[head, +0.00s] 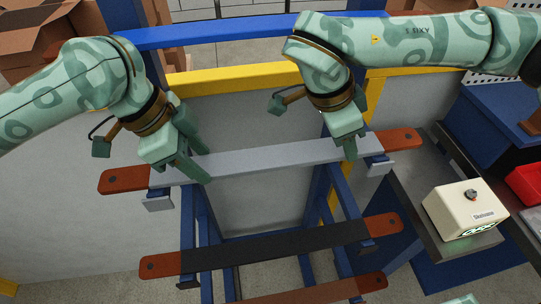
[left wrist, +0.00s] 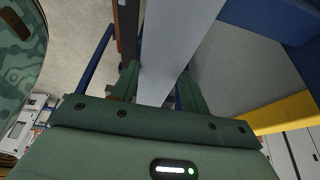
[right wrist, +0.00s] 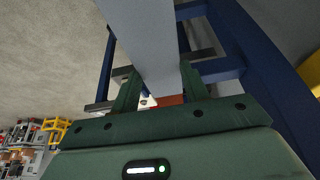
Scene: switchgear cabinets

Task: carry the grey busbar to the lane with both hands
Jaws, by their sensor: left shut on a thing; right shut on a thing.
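The grey busbar (head: 265,160) is a long flat bar with red-brown ends, lying across the blue rack in the head view. My left gripper (head: 194,172) is shut on it near its left end. My right gripper (head: 350,150) is shut on it near its right end. The bar runs between the fingers in the left wrist view (left wrist: 172,50) and in the right wrist view (right wrist: 150,45). It sits at or just above the rack's top arms; I cannot tell whether it touches them. The fingers hide small parts of the bar.
A black busbar (head: 280,248) and a brown busbar (head: 320,291) lie lower on the blue rack (head: 190,220). A yellow rail (head: 230,78) and a blue rail (head: 210,35) stand behind. A cream box (head: 465,210) with a knob and a red bin (head: 525,184) are at right.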

